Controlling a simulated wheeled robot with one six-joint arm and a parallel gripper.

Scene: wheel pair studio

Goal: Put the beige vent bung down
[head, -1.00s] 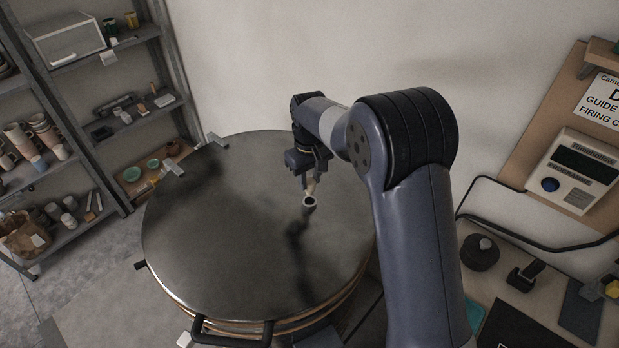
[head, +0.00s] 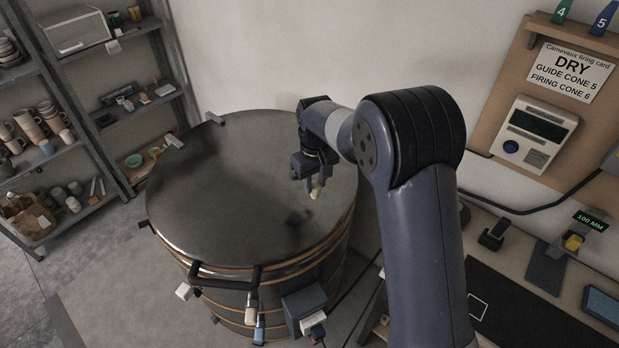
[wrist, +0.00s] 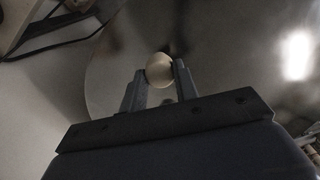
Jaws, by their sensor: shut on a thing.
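The beige vent bung (head: 316,193) is between the fingertips of my gripper (head: 308,184), over the right part of the round grey kiln lid (head: 215,190). In the wrist view the bung (wrist: 159,70) shows as a pale rounded end pinched between both fingers. It appears clear of the lid, but the exact gap is hard to tell. No vent hole shows clearly in the head view; my gripper and arm cover part of the lid.
The lid's handle (head: 225,278) is at its front edge, with a grey box (head: 304,308) on the kiln's side below. A shelf with mugs (head: 40,125) stands left. A controller (head: 533,135) hangs right, above a bench with a dark mat (head: 520,310). Most of the lid is bare.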

